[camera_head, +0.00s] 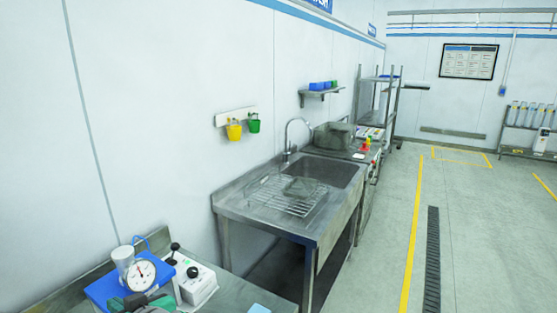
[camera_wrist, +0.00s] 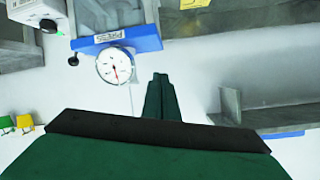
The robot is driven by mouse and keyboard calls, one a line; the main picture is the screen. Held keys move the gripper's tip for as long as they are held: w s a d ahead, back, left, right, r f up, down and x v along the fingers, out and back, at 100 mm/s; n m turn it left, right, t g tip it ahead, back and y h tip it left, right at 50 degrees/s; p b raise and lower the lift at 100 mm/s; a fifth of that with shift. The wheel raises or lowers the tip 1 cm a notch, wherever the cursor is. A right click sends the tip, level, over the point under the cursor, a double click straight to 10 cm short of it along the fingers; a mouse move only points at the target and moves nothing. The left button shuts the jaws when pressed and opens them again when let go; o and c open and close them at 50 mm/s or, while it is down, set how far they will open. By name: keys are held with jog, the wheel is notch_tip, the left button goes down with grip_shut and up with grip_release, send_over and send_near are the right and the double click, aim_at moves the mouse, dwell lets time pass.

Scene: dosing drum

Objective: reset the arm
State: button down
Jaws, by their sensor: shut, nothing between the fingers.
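My gripper (camera_wrist: 160,80) shows in the wrist view as two dark green fingers pressed together, with nothing between them. The fingers point toward a pale surface and touch nothing that I can see. A round white dial gauge (camera_wrist: 116,66) on a blue base (camera_wrist: 145,42) shows just left of the fingertips, apart from them. In the head view the same gauge (camera_head: 141,274) stands on the steel bench at the lower left. A dark green shape is cut off by the bottom edge there; I cannot tell whether it is part of my arm.
A white box with black knobs (camera_head: 196,284) and a clear cup (camera_head: 122,258) are close to the gauge. A steel sink (camera_head: 325,171) with a wire rack (camera_head: 290,196) stands beyond. Yellow and green cups (camera_head: 234,131) hang on the wall. The floor (camera_head: 480,240) at right is clear.

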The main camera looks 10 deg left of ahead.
jog(key=d+f+m+t+h, duration=0.2)
jog(key=d+f+m+t, duration=0.1)
jog(key=d+f, duration=0.3)
jog(key=d+f+m+t+h, duration=0.1)
jog(key=d+f+m+t, duration=0.3)
jog(key=d+f, duration=0.3)
jog(key=d+f+m+t+h, duration=0.2)
jog(key=d+f+m, duration=0.3)
jog(key=d, duration=0.6)
jog(key=shift+w+f+t+h, duration=0.15)
jog(key=shift+f+t, duration=0.2)
jog(key=shift+f, duration=0.3)
jog(key=shift+w+f+t+h, duration=0.15)
jog(key=shift+f+t, duration=0.2)
jog(key=shift+f, duration=0.25)
jog(key=s+d+f+h, duration=0.2)
jog(key=s+d+h, duration=0.1)
jog(key=s+d, duration=0.7)
jog(key=s+d+f+n+h, duration=0.1)
jog(key=s+d+f+h, duration=0.2)
jog(key=s+d, duration=0.7)
jog(key=s+h, duration=0.1)
jog(key=s, duration=0.2)
jog(key=shift+s+d+f, duration=0.15)
jog(key=shift+s+d, duration=0.1)
